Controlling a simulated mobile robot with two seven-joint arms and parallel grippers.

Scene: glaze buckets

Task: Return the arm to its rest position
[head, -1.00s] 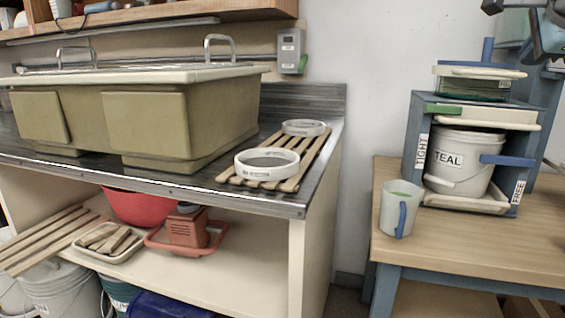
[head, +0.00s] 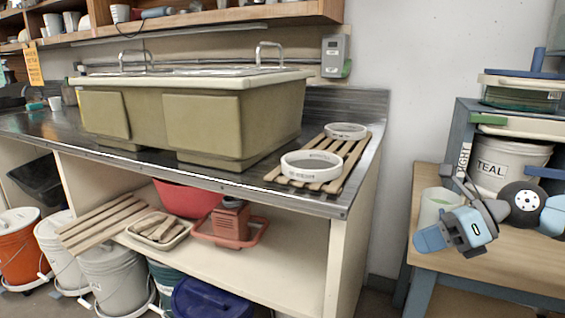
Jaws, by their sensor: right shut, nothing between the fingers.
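My right gripper (head: 452,236) is at the right, in front of the wooden table (head: 530,263) in the picture. It is shut with nothing held, and its arm comes in from the right edge. It partly covers the pale mug (head: 436,203) on the table. The white TEAL bucket (head: 505,160) stands behind it in the blue rack (head: 453,130), partly covered by my arm. My left gripper is out of view.
A sink (head: 190,122) stands on the dark counter (head: 150,173). Two white rings, one the near ring (head: 312,172), rest on a wooden slatted rack (head: 350,160). Several buckets, one orange (head: 20,250), stand below at the left. A floor gap separates counter and table.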

